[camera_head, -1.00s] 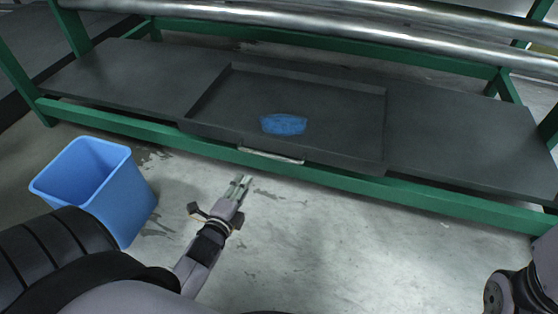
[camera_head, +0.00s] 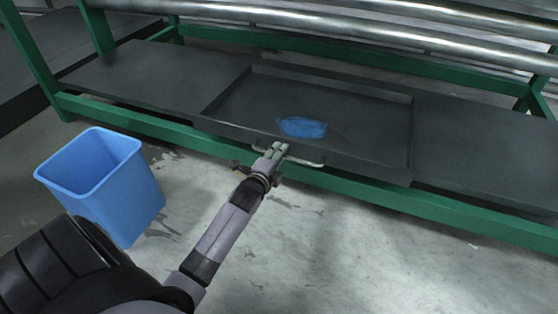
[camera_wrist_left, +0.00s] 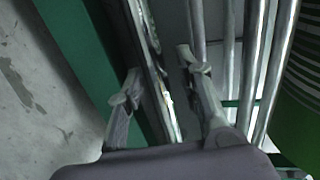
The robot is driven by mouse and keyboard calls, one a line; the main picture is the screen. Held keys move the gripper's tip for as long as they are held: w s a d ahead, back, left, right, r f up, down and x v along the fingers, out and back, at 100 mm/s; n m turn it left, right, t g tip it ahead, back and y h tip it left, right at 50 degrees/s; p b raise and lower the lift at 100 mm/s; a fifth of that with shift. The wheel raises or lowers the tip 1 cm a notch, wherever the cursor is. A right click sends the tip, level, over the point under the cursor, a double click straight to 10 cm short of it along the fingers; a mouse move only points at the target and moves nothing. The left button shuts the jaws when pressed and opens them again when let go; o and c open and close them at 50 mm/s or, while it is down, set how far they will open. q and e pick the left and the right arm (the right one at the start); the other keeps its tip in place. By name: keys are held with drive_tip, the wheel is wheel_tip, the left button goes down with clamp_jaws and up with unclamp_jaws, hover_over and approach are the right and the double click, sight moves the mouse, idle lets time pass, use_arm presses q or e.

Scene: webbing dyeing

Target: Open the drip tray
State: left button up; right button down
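The drip tray (camera_head: 360,120) is a dark, shallow tray with a raised rim, set in the dark shelf of the green frame. A blue patch (camera_head: 302,127) lies on its floor. A pale bar handle (camera_head: 312,163) is on its front edge, partly hidden by my left gripper (camera_head: 278,150). That gripper is at the handle. In the left wrist view its two fingers (camera_wrist_left: 160,80) are spread, with a narrow metallic edge running between them; I cannot tell whether they touch the handle. My right gripper is out of view.
A blue bin (camera_head: 100,185) stands on the floor at the left, near my left arm. A green beam (camera_head: 400,196) runs along the shelf's front. Shiny metal rollers (camera_head: 370,38) cross above the shelf. The concrete floor in front is clear on the right.

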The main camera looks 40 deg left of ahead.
use_arm(q)
drive_tip(key=shift+w, duration=0.35)
drive_tip(key=shift+c, duration=0.3)
clamp_jaws()
drive_tip(key=shift+f, duration=0.1)
idle(0.4)
